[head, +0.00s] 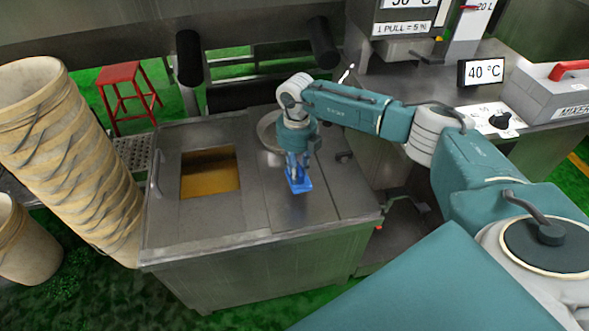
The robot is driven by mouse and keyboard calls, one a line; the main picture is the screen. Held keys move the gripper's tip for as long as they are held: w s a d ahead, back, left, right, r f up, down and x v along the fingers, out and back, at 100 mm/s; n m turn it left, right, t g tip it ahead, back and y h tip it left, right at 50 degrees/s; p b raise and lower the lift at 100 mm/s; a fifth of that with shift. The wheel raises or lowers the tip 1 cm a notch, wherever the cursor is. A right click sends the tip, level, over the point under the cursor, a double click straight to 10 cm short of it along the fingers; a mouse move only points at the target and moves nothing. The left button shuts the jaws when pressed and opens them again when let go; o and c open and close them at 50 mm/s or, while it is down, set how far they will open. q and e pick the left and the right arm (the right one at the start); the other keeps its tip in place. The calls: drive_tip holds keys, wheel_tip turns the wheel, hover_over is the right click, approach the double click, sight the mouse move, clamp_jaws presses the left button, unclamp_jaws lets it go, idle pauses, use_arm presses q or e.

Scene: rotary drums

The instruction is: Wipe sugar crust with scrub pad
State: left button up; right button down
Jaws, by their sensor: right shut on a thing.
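My right gripper (294,160) points down and is shut on a blue scrub pad (299,183). The pad is over the metal top of the steel cabinet (255,205), right of its opening; I cannot tell whether it touches the surface. The square opening (210,172) shows an amber-brown content inside. No sugar crust can be told apart on the metal from here. My left gripper is not in view.
A tall leaning stack of tan buckets (70,160) stands at the left. A red stool (125,92) is behind. A round metal rim (268,132) lies behind my gripper. At the right, a counter holds a 40 °C display (481,71) and a grey box with red handle (550,95).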

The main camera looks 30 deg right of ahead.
drive_tip(key=shift+r+p, duration=0.55)
drive_tip(key=shift+r, duration=0.8)
